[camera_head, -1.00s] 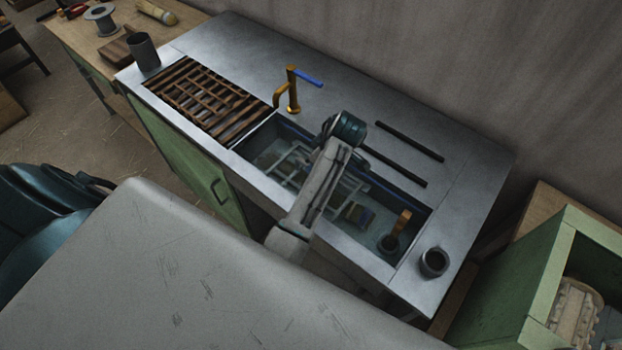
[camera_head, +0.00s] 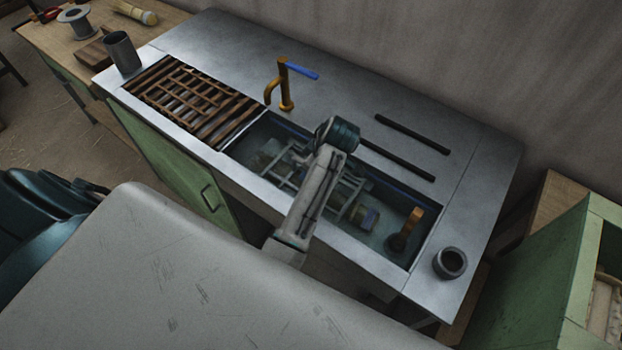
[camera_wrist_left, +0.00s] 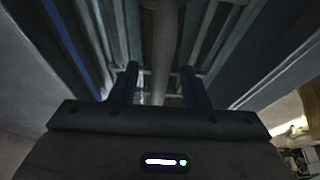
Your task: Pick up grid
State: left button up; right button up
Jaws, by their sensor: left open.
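A brown grid of crossed bars (camera_head: 190,90) lies on the slatted left end of the metal counter. A grey barred frame (camera_head: 352,210) is down in the sink, partly hidden by my arm. I cannot tell which one the task names. My arm reaches over the sink in the head view, and its gripper is hidden there. In the left wrist view my left gripper (camera_wrist_left: 158,82) is open, fingers apart. A grey round bar (camera_wrist_left: 165,45) runs between and beyond the fingers, with long grey bars either side; contact cannot be told. My right gripper is not in view.
A brass tap (camera_head: 284,85) with a blue lever stands behind the sink. A metal cup (camera_head: 122,52) stands at the counter's left end, a dark round pot (camera_head: 450,262) at its right. Two black strips lie behind the sink. The counter's back is clear.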

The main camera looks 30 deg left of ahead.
pick_arm(q)
jog(key=shift+f, duration=0.2)
jog(key=shift+f, duration=0.1)
dwell(0.4)
grip_shut()
jog(key=shift+w+a, duration=0.1)
dwell(1.2)
